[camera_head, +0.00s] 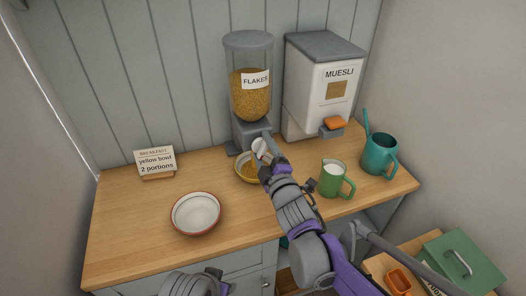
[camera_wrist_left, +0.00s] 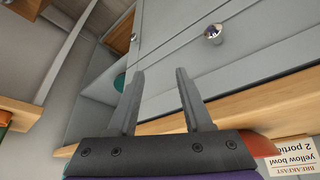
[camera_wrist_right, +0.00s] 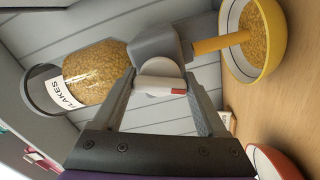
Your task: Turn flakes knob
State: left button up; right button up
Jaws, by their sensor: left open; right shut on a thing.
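The flakes dispenser (camera_head: 249,90) stands at the back of the worktop, a clear canister of golden flakes on a grey base; it also shows in the right wrist view (camera_wrist_right: 95,72). Its round knob (camera_wrist_right: 160,84) has a white bar with a red end. My right gripper (camera_head: 262,150) is shut on the knob's bar, with one finger on each side in the right wrist view. A yellow bowl (camera_wrist_right: 277,58) sits under the spout with flakes in it, and a yellow-brown stream reaches from spout to bowl. My left gripper (camera_wrist_left: 158,75) is open and empty, low before the cabinet front.
A white bowl with a reddish rim (camera_head: 196,213) stands front left. A sign (camera_head: 155,161) reads "yellow bowl 2 portions".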

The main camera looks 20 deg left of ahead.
jog(key=m+b, duration=0.3)
jog(key=m, duration=0.3)
jog(key=shift+f+m, duration=0.15)
jog(key=shift+m, duration=0.15)
jog(key=m+b, duration=0.3)
jog(key=m, duration=0.3)
dwell(0.4)
jog(key=o, duration=1.3)
jog(key=v, duration=1.1)
jog(key=shift+w, duration=0.1)
